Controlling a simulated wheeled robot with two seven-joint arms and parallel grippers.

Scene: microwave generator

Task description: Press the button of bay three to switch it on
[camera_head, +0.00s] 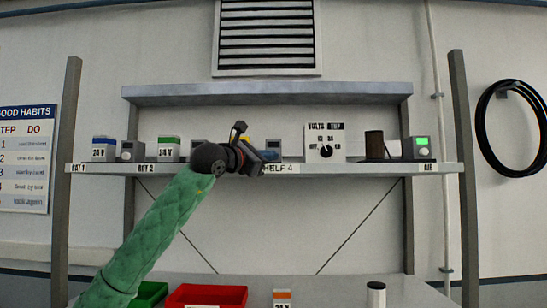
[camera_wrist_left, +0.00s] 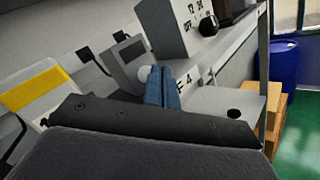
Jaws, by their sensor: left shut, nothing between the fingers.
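A small grey unit (camera_wrist_left: 128,62) with a dark screen stands on the shelf in the left wrist view. A pale round button (camera_wrist_left: 145,74) shows on its front. My left gripper (camera_wrist_left: 163,88) has its blue fingers shut and empty, right by this button; I cannot tell whether they touch. In the head view my left gripper (camera_head: 269,155) is in front of the same unit (camera_head: 273,145) and hides its lower part. The unit's screen looks dark. The arm covers the label for bay three. My right gripper is not in view.
A yellow-banded box (camera_wrist_left: 35,88) is left of the unit. A white box with a dial (camera_head: 326,142) stands to its right. The unit at the shelf's right end (camera_head: 418,148) has a lit green screen. A red bin (camera_head: 206,297) sits below.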

